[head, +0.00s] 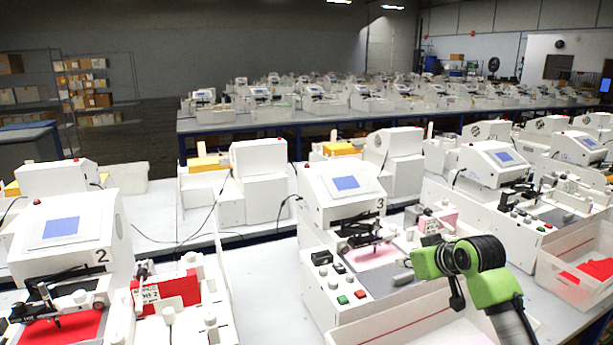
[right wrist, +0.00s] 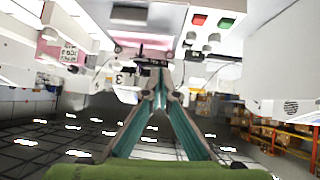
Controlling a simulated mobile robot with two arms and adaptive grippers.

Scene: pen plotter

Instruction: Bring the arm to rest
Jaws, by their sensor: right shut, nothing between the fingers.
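My right arm, green and black, comes in at the lower right of the head view, in front of plotter 3 (head: 343,195). My right gripper (head: 457,300) shows there as a small dark part under the green wrist. In the right wrist view its two teal-sided fingers meet at the tips (right wrist: 159,88), shut and empty. Plotter 3 is a white machine with a blue screen, a pen carriage over a pink sheet (head: 375,254), and red and green buttons. The gripper appears apart from it. My left gripper is in neither view.
Plotter 2 (head: 62,228) stands at the left with a red sheet. A white bin (head: 420,325) lies below my right arm, and another bin (head: 575,285) with red pieces is at the right. More plotters line the tables behind. Shelves (head: 95,90) stand at the back left.

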